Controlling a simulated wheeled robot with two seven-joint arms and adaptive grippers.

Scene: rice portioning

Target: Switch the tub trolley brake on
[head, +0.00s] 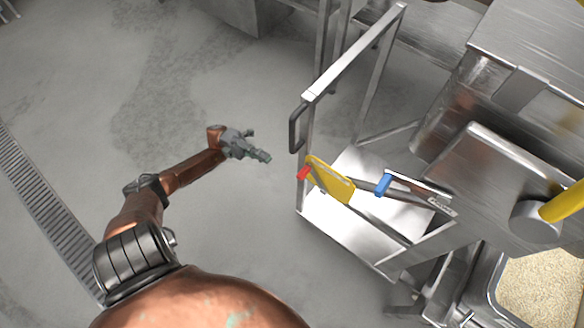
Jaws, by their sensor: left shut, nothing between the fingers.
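A steel trolley frame (355,52) stands right of centre, with a dark grab handle (296,128) on its near-left post and a low bare deck (318,212). A yellow plate (330,180) with a red-tipped lever (304,172) sits at the trolley's left side; I take this for the brake, but its setting cannot be told. My right gripper is not in view.
A blue-handled lever (383,184) lies right of the yellow plate, by steel equipment (480,180). A steel tub (492,292) of rice (540,288) is at lower right, below a yellow bar (562,204). A floor drain grate (48,212) runs at left. The floor around my left arm is clear.

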